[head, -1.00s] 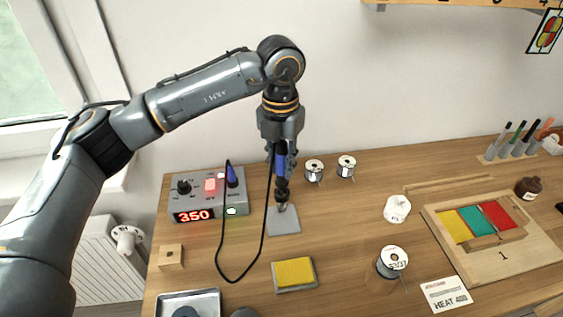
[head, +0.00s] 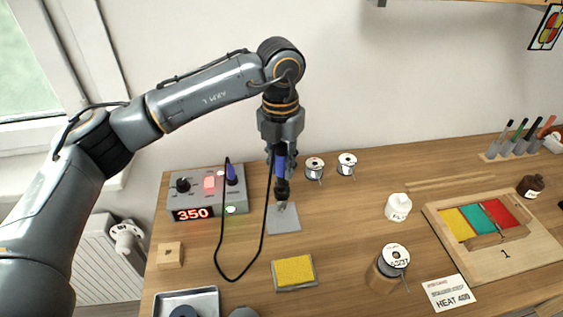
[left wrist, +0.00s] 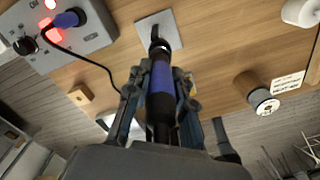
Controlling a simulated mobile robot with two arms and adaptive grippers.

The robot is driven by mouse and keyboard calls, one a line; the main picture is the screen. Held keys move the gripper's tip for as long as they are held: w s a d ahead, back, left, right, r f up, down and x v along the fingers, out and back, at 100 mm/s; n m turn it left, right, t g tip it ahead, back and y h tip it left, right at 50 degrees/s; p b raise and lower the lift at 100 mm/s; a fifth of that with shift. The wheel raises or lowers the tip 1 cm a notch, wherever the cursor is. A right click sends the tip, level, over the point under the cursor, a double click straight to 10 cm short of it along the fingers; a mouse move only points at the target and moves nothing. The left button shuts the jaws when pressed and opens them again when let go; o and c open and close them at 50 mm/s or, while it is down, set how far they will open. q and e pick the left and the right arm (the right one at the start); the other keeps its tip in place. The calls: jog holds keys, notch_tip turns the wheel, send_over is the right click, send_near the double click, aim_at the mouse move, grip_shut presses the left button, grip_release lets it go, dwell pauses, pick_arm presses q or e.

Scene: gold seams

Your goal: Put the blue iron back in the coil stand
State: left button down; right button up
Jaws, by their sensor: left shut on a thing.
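The blue iron (head: 281,168) is upright in my left gripper (head: 282,180), its black lower end pointing down. The left gripper is shut on its blue handle, which also shows in the left wrist view (left wrist: 160,88). The coil stand has a grey square plate (head: 285,223) on the table, directly below the iron. A small grey coil shows at the iron's lower end, just over the plate. I cannot tell how deep the iron sits in it. The iron's black cord loops down to the table. My right gripper is not in view.
A grey station (head: 180,197) reading 350 stands left of the stand, with a blue-topped plug. A yellow sponge (head: 294,270) lies in front. Solder spools (head: 314,168) stand behind right. A white bottle (head: 398,207), a larger spool (head: 394,256) and a wooden tray (head: 470,258) are further right.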

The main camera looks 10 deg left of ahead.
aim_at(282, 145)
pick_arm(q)
jog(key=shift+f+b, duration=0.65)
jog(key=shift+f, duration=0.25)
jog(key=c, duration=1.1)
grip_release()
jog(key=shift+o, duration=0.5)
jog(key=o, duration=0.4)
jog(key=shift+r, duration=0.2)
jog(key=shift+r+p, duration=1.9)
jog(key=shift+r, duration=1.5)
